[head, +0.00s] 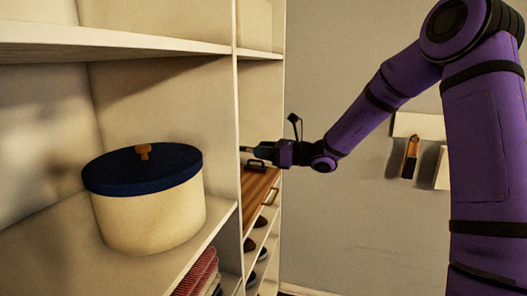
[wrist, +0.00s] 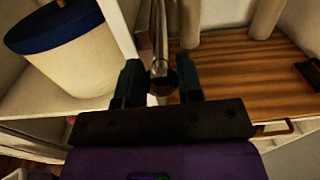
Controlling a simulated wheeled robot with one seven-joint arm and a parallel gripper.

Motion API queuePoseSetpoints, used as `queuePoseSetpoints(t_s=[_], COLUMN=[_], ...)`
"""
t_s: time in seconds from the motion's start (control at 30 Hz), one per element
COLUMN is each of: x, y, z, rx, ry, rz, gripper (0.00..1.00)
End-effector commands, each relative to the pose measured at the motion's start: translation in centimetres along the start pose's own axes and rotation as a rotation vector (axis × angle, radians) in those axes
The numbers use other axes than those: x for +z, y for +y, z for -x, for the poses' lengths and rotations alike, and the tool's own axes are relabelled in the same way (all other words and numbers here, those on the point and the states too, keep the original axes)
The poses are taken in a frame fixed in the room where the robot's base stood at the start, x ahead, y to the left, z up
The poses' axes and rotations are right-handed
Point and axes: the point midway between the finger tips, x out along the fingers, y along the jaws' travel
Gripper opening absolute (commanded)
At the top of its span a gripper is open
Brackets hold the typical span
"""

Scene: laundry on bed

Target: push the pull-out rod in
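The pull-out rod (wrist: 159,35) is a thin metal bar in the wrist view, running from the top edge down to a dark round end (wrist: 161,76). My gripper (wrist: 160,82) has its two fingers apart, one on each side of that end, with a visible gap on both sides. The rod's end sits between the fingers near the palm; whether it touches the palm I cannot tell. In the head view my gripper (head: 262,151) is at the right shelf compartment, and only a short bit of the rod (head: 245,149) shows. The rod's far end is hidden.
A cream round box (head: 148,216) with a dark blue lid stands on the left shelf. A white upright panel (head: 238,120) separates it from my gripper. Below is a wooden drawer top (wrist: 235,75) with a dark item (wrist: 308,72) on it. Pale cylinders (wrist: 267,18) stand behind.

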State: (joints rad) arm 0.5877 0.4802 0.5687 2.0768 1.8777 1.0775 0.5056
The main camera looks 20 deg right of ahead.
Motion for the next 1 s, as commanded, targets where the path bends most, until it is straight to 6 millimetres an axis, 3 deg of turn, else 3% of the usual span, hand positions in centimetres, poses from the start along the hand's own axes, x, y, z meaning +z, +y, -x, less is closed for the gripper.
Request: queuePoseSetpoints(t_s=[0.17, 0.47, 0.73, 0.77, 0.8, 0.87, 1.0], x=[0.0, 0.0, 0.1, 0.1, 0.1, 0.1, 0.0], y=[0.0, 0.0, 0.0, 0.0, 0.0, 0.0, 0.1], z=[-0.3, -4.1, -4.4, -4.4, -4.4, -4.4, -4.4], rx=[0.001, 0.001, -0.001, 0.0, 0.0, 0.0, 0.001], ry=[0.0, 0.0, -0.001, -0.001, -0.001, -0.001, 0.0], rz=[0.0, 0.0, 0.001, 0.001, 0.001, 0.0, 0.0], gripper=[0.0, 0.0, 0.0, 0.36, 0.45, 0.58, 0.58])
